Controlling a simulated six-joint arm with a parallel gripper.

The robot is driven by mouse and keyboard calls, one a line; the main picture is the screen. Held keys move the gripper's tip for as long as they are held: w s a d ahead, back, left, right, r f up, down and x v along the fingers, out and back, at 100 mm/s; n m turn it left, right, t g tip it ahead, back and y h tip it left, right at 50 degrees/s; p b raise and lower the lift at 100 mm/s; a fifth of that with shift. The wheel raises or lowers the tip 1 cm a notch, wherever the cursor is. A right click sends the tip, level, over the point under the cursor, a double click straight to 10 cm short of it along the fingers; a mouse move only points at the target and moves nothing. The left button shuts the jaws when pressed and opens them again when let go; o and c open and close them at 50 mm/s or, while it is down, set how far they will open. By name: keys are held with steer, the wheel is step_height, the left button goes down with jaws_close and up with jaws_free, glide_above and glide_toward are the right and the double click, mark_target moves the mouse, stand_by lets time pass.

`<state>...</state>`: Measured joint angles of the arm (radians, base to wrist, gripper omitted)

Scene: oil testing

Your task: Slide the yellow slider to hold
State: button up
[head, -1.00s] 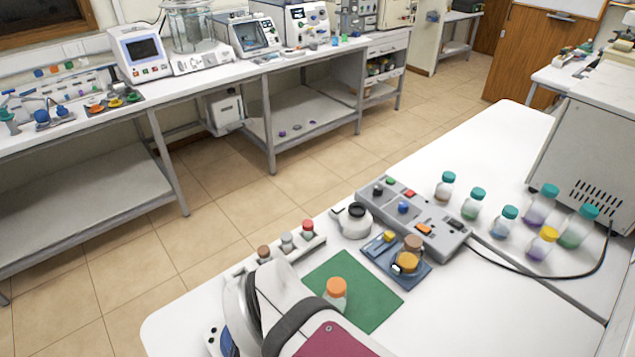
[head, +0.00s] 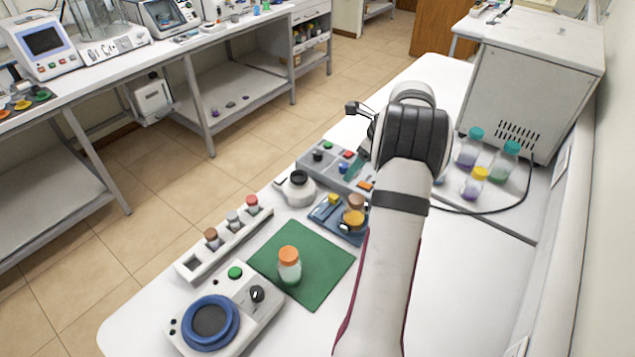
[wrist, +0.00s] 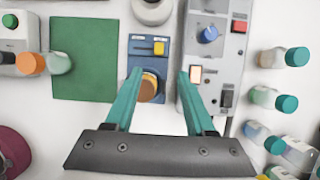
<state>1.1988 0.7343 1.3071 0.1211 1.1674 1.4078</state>
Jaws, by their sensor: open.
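The blue device (head: 325,213) stands on the white table beside the green mat. Its yellow slider (head: 334,199) is a small block. In the wrist view the yellow slider (wrist: 159,47) sits at the right of a short horizontal track on the blue device (wrist: 134,62). A brown-and-yellow round piece (wrist: 148,87) is on the near part of the device. My gripper (wrist: 160,74) is open, with teal fingers above the device. The slider appears just beyond the fingertips, apart from them. In the head view my arm hides most of the gripper and the device's right side.
A grey control box (wrist: 213,55) lies right of the device. A green mat (head: 318,268) holds an orange-capped bottle (head: 289,264). A white round vessel (head: 297,188) is behind the device. Several capped bottles stand at right, near a large grey cabinet (head: 530,85).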

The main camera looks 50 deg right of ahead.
mark_target(334, 196)
steer(key=x, duration=1.3)
steer(key=shift+w+a+f, duration=0.1)
steer(key=shift+f, duration=0.15)
steer(key=shift+c, duration=0.2)
jaws_close()
stand_by(0.4)
steer(key=shift+a, duration=2.75)
